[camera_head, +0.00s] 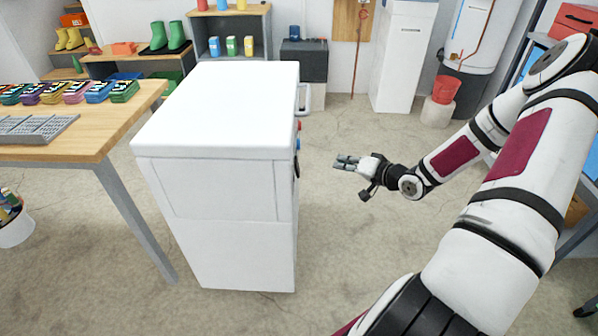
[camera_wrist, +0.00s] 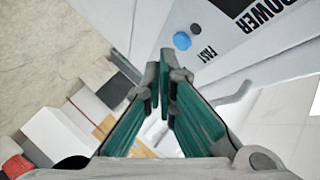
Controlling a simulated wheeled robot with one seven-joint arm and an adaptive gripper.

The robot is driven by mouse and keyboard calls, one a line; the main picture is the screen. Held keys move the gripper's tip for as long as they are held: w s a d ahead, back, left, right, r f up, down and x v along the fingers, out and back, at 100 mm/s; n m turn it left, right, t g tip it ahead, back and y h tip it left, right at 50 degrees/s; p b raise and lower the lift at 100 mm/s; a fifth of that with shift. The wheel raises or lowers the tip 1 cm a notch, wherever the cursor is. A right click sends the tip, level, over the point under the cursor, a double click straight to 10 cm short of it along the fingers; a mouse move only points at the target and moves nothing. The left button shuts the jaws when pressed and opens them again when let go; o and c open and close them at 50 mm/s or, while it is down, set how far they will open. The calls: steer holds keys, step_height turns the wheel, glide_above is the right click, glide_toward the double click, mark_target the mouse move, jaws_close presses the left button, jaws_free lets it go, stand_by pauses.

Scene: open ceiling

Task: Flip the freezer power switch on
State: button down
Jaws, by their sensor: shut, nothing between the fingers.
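The freezer (camera_head: 225,110) is a white chest with a flat closed lid, left of centre in the head view. Small red (camera_head: 298,125) and blue (camera_head: 298,142) parts show edge-on at its right side. In the wrist view its panel (camera_wrist: 225,40) carries the words POWER and FAST, with a blue round button (camera_wrist: 182,40) near FAST. The power switch itself is not clearly seen in the wrist view. My gripper (camera_head: 337,162) is shut and empty, to the right of the freezer and apart from it. Its fingertips (camera_wrist: 164,66) point towards the panel in the wrist view.
A wooden table (camera_head: 120,120) with colourful packs and a grey tray stands left of the freezer. A white cabinet (camera_head: 402,60), a red bucket (camera_head: 446,89) and a water heater (camera_head: 468,40) stand at the back. The floor right of the freezer is clear.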

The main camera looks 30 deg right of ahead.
mark_target(297, 167)
steer(key=w+a+f+b, duration=0.1)
steer(key=w+a+b, duration=0.4)
steer(key=a+b, duration=0.1)
steer(key=shift+a+f, duration=0.25)
steer(key=shift+a, duration=0.4)
steer(key=shift+a, duration=0.15)
stand_by(1.2)
steer(key=shift+w+a, duration=0.15)
steer(key=shift+a, duration=0.05)
steer(key=shift+w+a+f, duration=0.15)
steer(key=shift+w+a, duration=0.05)
steer(key=shift+a, duration=0.05)
stand_by(0.8)
stand_by(0.3)
steer(key=shift+s+d+p, duration=0.4)
steer(key=shift+d+p, duration=0.2)
steer(key=shift+d, duration=0.05)
